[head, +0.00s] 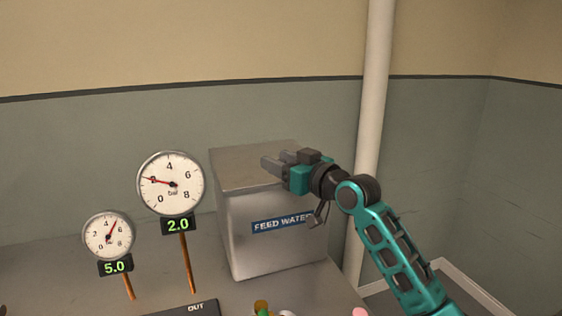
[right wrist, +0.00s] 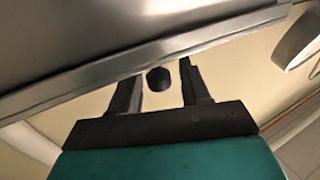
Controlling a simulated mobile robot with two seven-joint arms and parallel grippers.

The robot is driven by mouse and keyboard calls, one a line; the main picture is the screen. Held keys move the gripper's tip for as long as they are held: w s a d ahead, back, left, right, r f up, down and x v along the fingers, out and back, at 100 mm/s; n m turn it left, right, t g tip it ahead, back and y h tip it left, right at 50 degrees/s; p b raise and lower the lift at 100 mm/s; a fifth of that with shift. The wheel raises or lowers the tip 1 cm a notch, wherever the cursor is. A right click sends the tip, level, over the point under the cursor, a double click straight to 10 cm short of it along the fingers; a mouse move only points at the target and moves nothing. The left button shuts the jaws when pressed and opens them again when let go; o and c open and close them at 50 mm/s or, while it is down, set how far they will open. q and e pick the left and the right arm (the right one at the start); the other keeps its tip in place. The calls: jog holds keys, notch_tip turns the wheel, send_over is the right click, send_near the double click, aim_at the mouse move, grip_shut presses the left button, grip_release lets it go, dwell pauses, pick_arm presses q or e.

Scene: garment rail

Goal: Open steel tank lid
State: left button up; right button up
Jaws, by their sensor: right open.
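The steel tank (head: 270,255) with a blue "FEED WATER" label stands on the grey bench. Its flat steel lid (head: 238,168) lies shut on top. My right gripper (head: 273,161) is open, its fingers pointing left at the lid's right side near the top edge. In the right wrist view a steel edge (right wrist: 150,58) runs across just beyond the fingertips. A dark round knob-like piece (right wrist: 158,79) shows between the two open fingers, not visibly gripped. I cannot tell what it is fixed to. My left gripper is not in view.
Two round gauges stand left of the tank: a larger one (head: 171,183) reading 2.0 and a smaller one (head: 108,236) reading 5.0. A pale vertical pipe (head: 371,120) rises behind my right arm. A dark "OUT" panel (head: 185,310) and small coloured items lie at the bottom edge.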

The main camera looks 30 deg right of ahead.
jog(key=shift+c, duration=0.4)
grip_shut()
jog(key=shift+w+d, duration=0.25)
jog(key=shift+w, duration=0.7)
jog(key=shift+w+d, duration=0.2)
jog(key=shift+w, duration=0.75)
jog(key=shift+o, duration=0.4)
grip_release()
